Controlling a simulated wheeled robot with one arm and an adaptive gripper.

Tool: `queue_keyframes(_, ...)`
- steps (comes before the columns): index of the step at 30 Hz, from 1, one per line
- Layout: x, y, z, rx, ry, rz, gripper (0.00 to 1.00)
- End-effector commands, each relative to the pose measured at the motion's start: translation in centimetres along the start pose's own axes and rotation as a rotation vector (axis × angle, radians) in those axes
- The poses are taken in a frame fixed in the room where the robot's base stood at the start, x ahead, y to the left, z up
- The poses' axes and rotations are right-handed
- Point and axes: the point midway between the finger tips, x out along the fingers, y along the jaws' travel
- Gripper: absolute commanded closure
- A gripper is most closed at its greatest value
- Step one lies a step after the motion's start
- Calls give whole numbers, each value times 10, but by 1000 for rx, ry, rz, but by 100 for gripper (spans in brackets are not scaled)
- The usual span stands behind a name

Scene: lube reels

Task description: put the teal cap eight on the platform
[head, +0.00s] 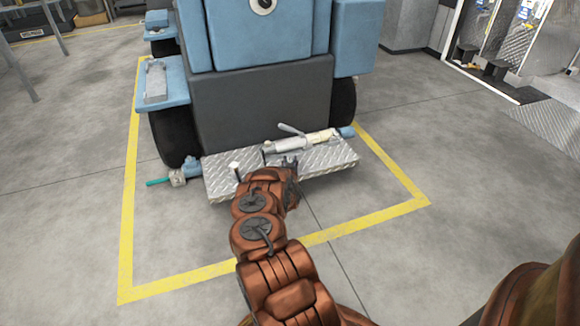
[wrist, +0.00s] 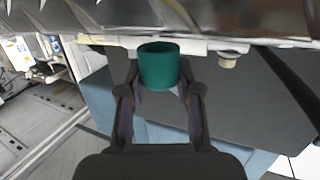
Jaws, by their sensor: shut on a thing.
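The teal cap (wrist: 158,68) is a short, plain cylinder. It sits between the two fingers of my gripper (wrist: 160,80), which is shut on it in the wrist view. The platform (head: 325,161) is a silvery diamond-plate step at the front of the blue machine. In the head view my gripper (head: 291,166) is over the platform's front middle, and the cap is hidden there. The platform also shows along the top of the wrist view (wrist: 200,14), close to the cap. I cannot tell whether they touch.
A cream-and-grey tool (head: 305,142) with a lever lies along the platform's back. A small white-topped item (head: 234,166) stands at its left. The blue machine (head: 260,95) rises behind. A yellow line (head: 340,232) marks the open floor around it.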

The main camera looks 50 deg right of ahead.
Motion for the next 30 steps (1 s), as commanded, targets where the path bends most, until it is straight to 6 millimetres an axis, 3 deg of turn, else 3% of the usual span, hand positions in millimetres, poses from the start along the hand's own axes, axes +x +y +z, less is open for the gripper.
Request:
queue_keyframes(1, 1, 1, 13, -2, -1, 1, 84)
queue_keyframes(3, 2, 1, 18, -2, -1, 1, 84)
queue_keyframes(15, 3, 0, 20, -1, 2, 0, 84)
queue_keyframes(16, 3, 0, 19, -1, 3, 0, 64)
queue_keyframes(22, 3, 0, 19, -1, 2, 0, 43)
queue_keyframes(30, 3, 0, 18, -1, 3, 0, 41)
